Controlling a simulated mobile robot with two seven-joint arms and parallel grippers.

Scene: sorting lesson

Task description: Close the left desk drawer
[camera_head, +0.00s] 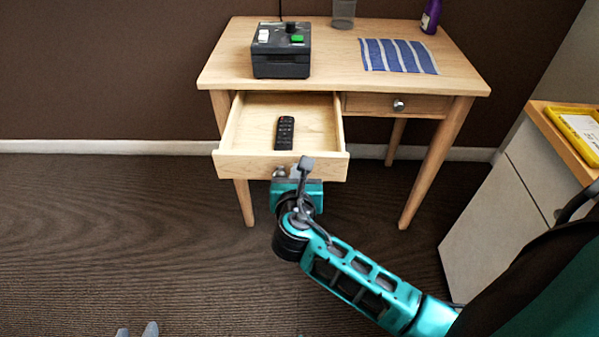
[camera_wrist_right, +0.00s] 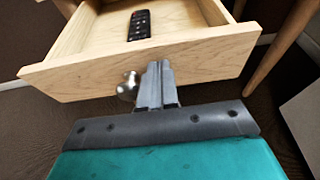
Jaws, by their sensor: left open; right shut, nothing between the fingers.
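The left desk drawer (camera_head: 236,166) is pulled out from the wooden desk (camera_head: 350,84). A black remote (camera_head: 284,133) lies inside it and also shows in the right wrist view (camera_wrist_right: 139,25). My right gripper (camera_head: 296,173) is at the drawer's front panel. In the right wrist view its fingers (camera_wrist_right: 156,80) are shut together, to the right of the round metal knob (camera_wrist_right: 128,86), with nothing between them. The tips reach the panel; I cannot tell if they press on it. Only the tips of my left gripper (camera_head: 136,332) show at the bottom edge, apart and empty, far from the desk.
The right drawer (camera_head: 390,104) is shut. On the desk are a dark box with buttons (camera_head: 281,62), a striped cloth (camera_head: 398,56), a grey cup (camera_head: 343,13) and a purple bottle (camera_head: 431,16). A white cabinet (camera_head: 500,215) stands at the right. The floor at left is clear.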

